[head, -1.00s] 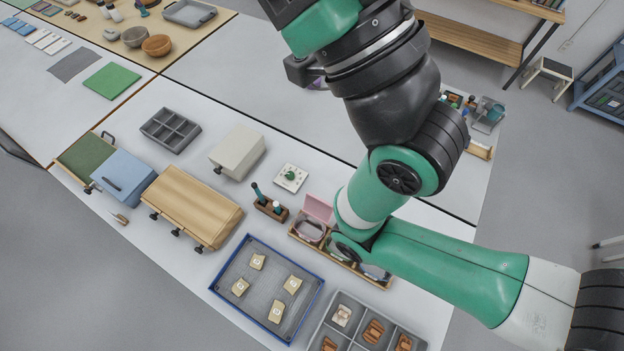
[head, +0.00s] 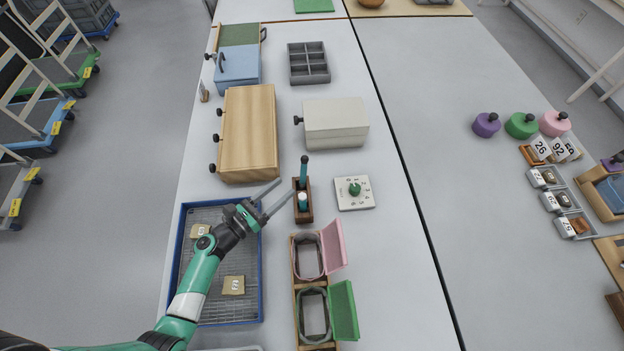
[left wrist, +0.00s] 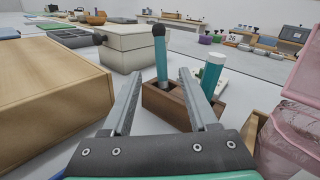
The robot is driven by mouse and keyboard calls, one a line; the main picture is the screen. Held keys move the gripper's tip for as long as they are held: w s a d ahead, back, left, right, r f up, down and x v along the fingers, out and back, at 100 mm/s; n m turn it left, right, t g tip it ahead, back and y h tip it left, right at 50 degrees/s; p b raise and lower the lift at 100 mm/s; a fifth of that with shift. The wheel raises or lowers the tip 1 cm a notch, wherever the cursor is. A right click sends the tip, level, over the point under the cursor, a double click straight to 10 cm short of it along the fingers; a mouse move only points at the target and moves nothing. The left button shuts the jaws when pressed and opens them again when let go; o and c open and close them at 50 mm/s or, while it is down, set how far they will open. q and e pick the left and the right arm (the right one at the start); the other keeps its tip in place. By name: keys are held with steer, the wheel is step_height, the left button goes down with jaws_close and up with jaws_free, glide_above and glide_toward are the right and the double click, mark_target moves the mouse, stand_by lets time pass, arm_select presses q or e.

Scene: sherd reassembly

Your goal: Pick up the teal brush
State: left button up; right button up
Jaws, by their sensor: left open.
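The teal brush (head: 304,168), with a dark tip, stands upright in a brown wooden holder (head: 309,212). The brush (left wrist: 161,62) and holder (left wrist: 165,102) also show in the left wrist view. A second teal item with a white top (head: 303,201) stands in the same holder, and is to the right in the left wrist view (left wrist: 212,75). My left gripper (head: 286,188) is open and empty beside the holder on its left. In the left wrist view, the brush appears between my open fingertips (left wrist: 161,72); I see no contact. My right gripper is out of view.
A wooden box (head: 250,130) and a cream box (head: 336,124) stand beyond the holder. A white dial plate (head: 366,203) lies to its right. A pink-lidded bin (head: 333,246) stands nearer, and a blue-rimmed tray (head: 262,295) lies below my left arm. Table right of the dial is clear.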

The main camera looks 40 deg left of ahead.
mark_target(301, 173)
arm_select(q)
steer(key=w, duration=0.4)
steer(key=shift+b, duration=0.3)
steer(key=w, duration=0.2)
steer(key=w+b, duration=0.1)
steer(key=w, duration=0.2)
steer(key=shift+w+d+r, duration=0.1)
steer(key=shift+d+r, duration=0.05)
jaws_close()
